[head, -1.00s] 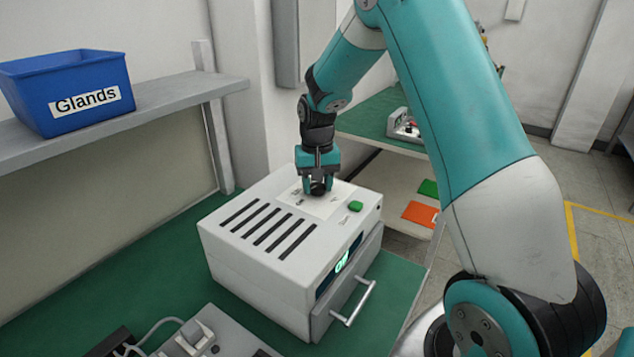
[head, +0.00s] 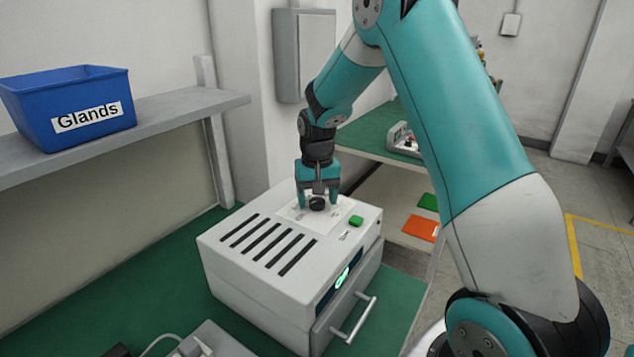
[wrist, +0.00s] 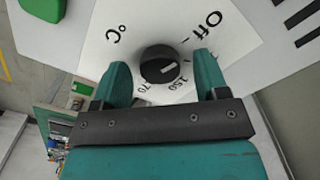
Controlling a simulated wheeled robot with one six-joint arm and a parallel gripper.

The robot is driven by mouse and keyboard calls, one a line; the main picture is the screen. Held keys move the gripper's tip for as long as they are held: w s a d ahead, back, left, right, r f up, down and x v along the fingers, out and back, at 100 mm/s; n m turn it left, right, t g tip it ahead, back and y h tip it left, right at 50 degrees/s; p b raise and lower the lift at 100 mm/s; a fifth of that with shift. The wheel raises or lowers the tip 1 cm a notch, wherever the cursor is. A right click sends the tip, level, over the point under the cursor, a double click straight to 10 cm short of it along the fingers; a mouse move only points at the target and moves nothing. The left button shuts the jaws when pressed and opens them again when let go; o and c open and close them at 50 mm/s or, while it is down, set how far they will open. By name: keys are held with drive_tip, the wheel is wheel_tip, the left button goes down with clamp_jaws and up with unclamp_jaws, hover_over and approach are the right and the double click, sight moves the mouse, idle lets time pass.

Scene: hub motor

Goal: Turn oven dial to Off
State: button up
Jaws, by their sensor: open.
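The oven (head: 265,285) is a white box on the green bench, with slots in its top and a drawer handle in front. Its black dial (head: 317,203) sits on a white scale plate on top. In the wrist view the dial (wrist: 158,64) shows a white pointer mark aimed right and slightly up, between the "Off" label (wrist: 200,28) and the "150" label. My gripper (head: 317,198) points down over the dial, open, with one finger on each side. In the wrist view, gaps show between the fingers and the dial.
A green button (head: 356,221) is beside the scale plate. A lit green display (head: 342,277) is on the front, above the handle (head: 355,318). A blue Glands bin (head: 68,105) stands on the left shelf. Grey equipment with a cable (head: 205,342) lies in front.

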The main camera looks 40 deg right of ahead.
sight(317, 200)
wheel_tip(317, 200, up, 17)
drive_tip(key=b, duration=0.1)
drive_tip(key=shift+r, duration=0.15)
idle(0.5)
drive_tip(key=s+a+f+n+y, duration=0.15)
drive_tip(key=s+a+n, duration=0.55)
drive_tip(key=s+a, duration=0.85)
drive_tip(key=s+a+f+n+y, duration=0.2)
drive_tip(key=s+a+n, duration=0.3)
drive_tip(key=s+a, duration=0.3)
drive_tip(key=s, duration=0.4)
drive_tip(key=shift+s+a+f+y, duration=0.35)
drive_tip(key=shift+s+a+f, duration=0.05)
